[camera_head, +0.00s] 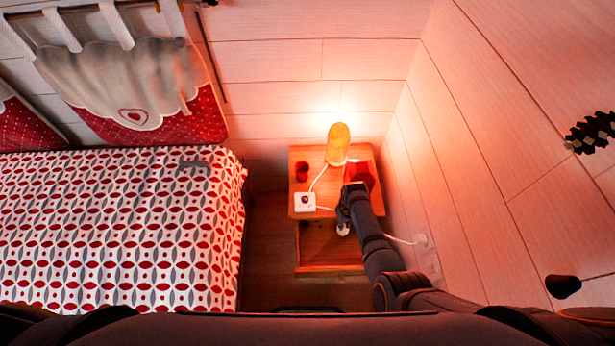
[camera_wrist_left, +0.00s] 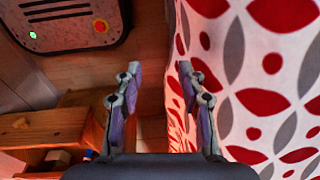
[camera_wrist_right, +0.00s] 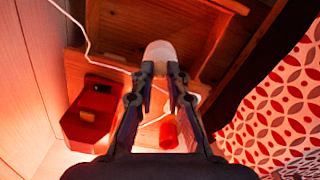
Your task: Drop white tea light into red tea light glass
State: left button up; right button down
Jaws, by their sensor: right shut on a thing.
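The red tea light glass (camera_head: 302,172) stands on the left part of the bedside table top; in the right wrist view a red cylinder (camera_wrist_right: 168,134), apparently this glass, lies beyond the fingers. My right gripper (camera_head: 343,218) is shut on the white tea light (camera_head: 343,230), in front of the table top and apart from the glass. In the right wrist view the white tea light (camera_wrist_right: 159,52) sits between the fingertips (camera_wrist_right: 160,72). My left gripper (camera_wrist_left: 158,70) is open and empty beside the bed.
The bedside table (camera_head: 297,212) also carries a lit yellow lamp (camera_head: 338,145), a white box (camera_head: 305,202) with a cable and a red box (camera_head: 358,172). A lower wooden part (camera_head: 325,245) juts out in front. The bed (camera_head: 120,230) is left; a wall (camera_head: 410,150) is close right.

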aim_at(304, 176)
jog(key=i+l+u, duration=0.1)
jog(key=i+u, duration=0.2)
jog(key=i, duration=0.15)
jog(key=i+l+u, duration=0.3)
jog(key=i+j, duration=0.1)
